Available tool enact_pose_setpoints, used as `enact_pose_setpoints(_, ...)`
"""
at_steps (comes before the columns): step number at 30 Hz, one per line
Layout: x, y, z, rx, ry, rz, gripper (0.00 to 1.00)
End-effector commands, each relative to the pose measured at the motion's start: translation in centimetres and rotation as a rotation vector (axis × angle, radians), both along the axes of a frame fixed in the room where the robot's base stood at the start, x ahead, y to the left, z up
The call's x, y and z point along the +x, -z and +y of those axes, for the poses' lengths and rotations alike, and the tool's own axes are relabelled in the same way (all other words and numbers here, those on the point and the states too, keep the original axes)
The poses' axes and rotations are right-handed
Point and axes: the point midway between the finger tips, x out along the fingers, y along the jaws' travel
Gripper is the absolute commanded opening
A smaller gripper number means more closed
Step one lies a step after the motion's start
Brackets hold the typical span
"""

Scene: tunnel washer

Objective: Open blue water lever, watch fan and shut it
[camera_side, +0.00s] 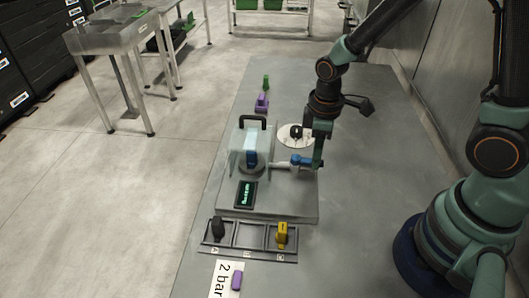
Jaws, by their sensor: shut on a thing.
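The blue water lever (301,161) sits on a white pipe fitting on the grey base plate, right of a clear-walled unit. My gripper (316,160) is at the lever, shut on it, its fingers pointing down. The clear-walled unit (237,140) has a black handle on top and a blue-and-white part inside. A round white disc (291,143) with a dark part on it stands behind the lever, partly hidden by my gripper. It may be the fan; I cannot tell whether it turns.
A small display with green characters (246,195) is in front of the unit. A tray (249,247) holds a black piece (218,228) and a yellow piece (282,233). A purple piece (237,280) lies on a "2 bar" label. Purple (262,103) and green (266,82) pieces stand behind.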

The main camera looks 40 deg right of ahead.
Motion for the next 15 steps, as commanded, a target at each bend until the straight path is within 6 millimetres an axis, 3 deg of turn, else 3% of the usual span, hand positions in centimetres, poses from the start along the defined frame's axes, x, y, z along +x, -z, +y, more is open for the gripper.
enact_pose_setpoints(1,0.11,-0.1,0.01,0.0,0.0,-0.004,0.0)
enact_pose_setpoints(2,0.11,-0.1,0.01,0.0,0.001,-0.004,0.32)
enact_pose_setpoints(3,0.1,-0.09,0.02,0.0,0.001,-0.003,0.48)
enact_pose_setpoints(4,0.09,-0.08,0.01,0.0,0.001,-0.002,0.55)
enact_pose_setpoints(15,0.06,-0.26,0.02,0.0,0.001,-0.002,0.55)
